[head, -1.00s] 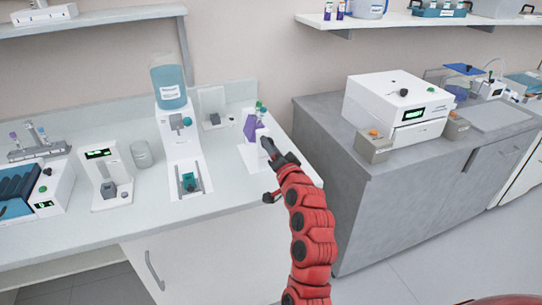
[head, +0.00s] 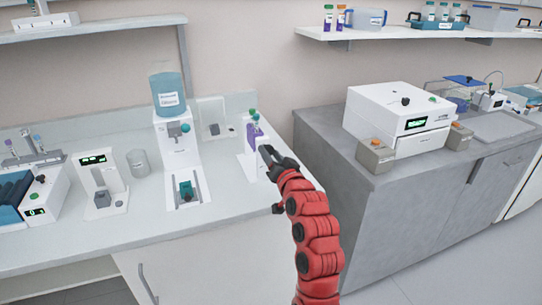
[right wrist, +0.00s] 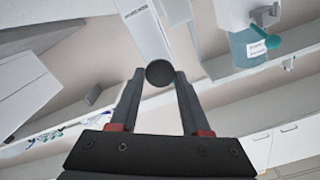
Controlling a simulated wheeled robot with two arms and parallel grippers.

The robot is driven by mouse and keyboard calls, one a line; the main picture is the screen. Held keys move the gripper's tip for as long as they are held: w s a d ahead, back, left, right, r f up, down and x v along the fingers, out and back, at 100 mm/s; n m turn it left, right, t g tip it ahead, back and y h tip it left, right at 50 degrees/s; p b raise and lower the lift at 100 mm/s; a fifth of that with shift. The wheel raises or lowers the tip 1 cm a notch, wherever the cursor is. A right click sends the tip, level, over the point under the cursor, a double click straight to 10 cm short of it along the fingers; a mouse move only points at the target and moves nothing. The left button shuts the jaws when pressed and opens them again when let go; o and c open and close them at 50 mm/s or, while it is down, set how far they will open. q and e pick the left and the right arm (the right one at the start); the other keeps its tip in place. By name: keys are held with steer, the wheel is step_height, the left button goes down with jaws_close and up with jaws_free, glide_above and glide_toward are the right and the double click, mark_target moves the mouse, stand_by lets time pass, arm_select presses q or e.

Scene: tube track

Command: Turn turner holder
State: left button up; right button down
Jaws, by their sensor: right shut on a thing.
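A white holder (head: 248,163) stands near the right end of the left bench and carries a purple tube (head: 254,134) with a green top. I take it for the turner holder. My right gripper (head: 267,152) is at its right front side, and its fingers hide part of it. In the right wrist view the gripper (right wrist: 158,88) is shut on a round black knob (right wrist: 159,73), with a white labelled body (right wrist: 143,30) behind it. My left gripper is not in view.
A white dispenser with a blue bottle (head: 168,93) stands left of the holder. A beaker (head: 138,163) and a small white device (head: 98,180) are further left.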

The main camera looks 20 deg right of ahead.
steer(key=shift+f, duration=0.1)
steer(key=shift+c, duration=2)
jaws_free()
steer(key=s+p, duration=1.3)
steer(key=s, duration=0.4)
steer(key=shift+s+d, duration=0.2)
steer(key=shift+d, duration=0.1)
